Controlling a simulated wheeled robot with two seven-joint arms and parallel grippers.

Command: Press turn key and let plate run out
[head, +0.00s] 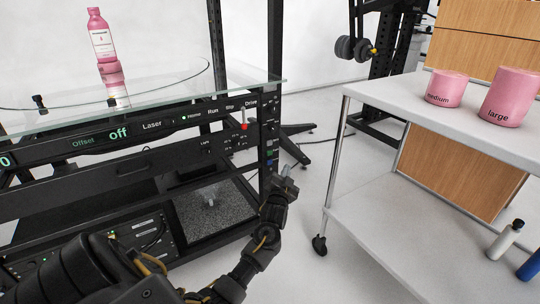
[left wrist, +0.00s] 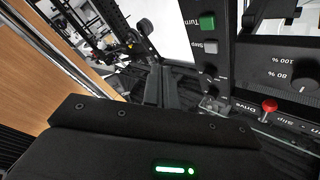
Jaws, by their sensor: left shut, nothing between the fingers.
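The turntable (head: 150,150) stands at the left with a glass top. A thin curved outline of a round plate (head: 185,77) shows there, with a pink bottle (head: 103,38) standing upright. The green turn key (left wrist: 207,22) sits on the black post in the left wrist view, above a grey step key (left wrist: 211,46). In the head view the post (head: 269,135) is at the panel's right end. My left gripper (head: 287,176) is shut and empty, just right of the post's lower part; contact with the key cannot be told. My right gripper is out of view.
A red-tipped lever (head: 244,125) sticks out from the panel near the post; it also shows in the left wrist view (left wrist: 269,105). A white cart (head: 400,92) at the right carries pink medium (head: 446,88) and large (head: 508,98) cylinders. Open floor lies between turntable and cart.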

